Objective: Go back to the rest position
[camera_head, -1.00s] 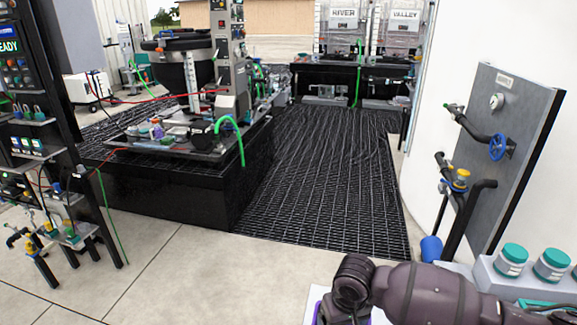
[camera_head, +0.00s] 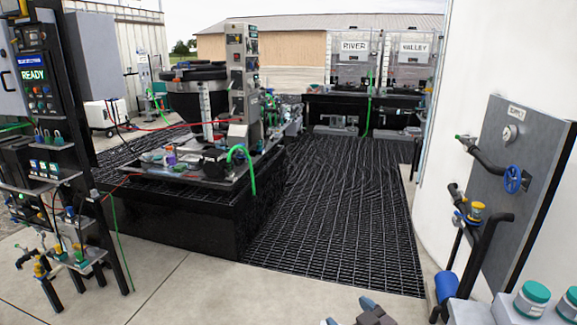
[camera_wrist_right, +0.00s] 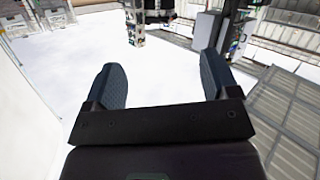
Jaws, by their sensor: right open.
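My right gripper (camera_wrist_right: 163,76) is open in the right wrist view. Its two dark fingers stand wide apart with pale floor between them and nothing held. In the head view only a small part of my right gripper (camera_head: 362,313) shows at the bottom edge, right of the middle. It is above the pale floor. My left gripper is not in view.
A black platform (camera_head: 180,222) with equipment stands left of the dark grating (camera_head: 340,215). A rack with a READY screen (camera_head: 34,75) is at the far left. A grey valve panel (camera_head: 520,190) and teal-lidded jars (camera_head: 532,298) are at the right. The front concrete (camera_head: 220,290) is clear.

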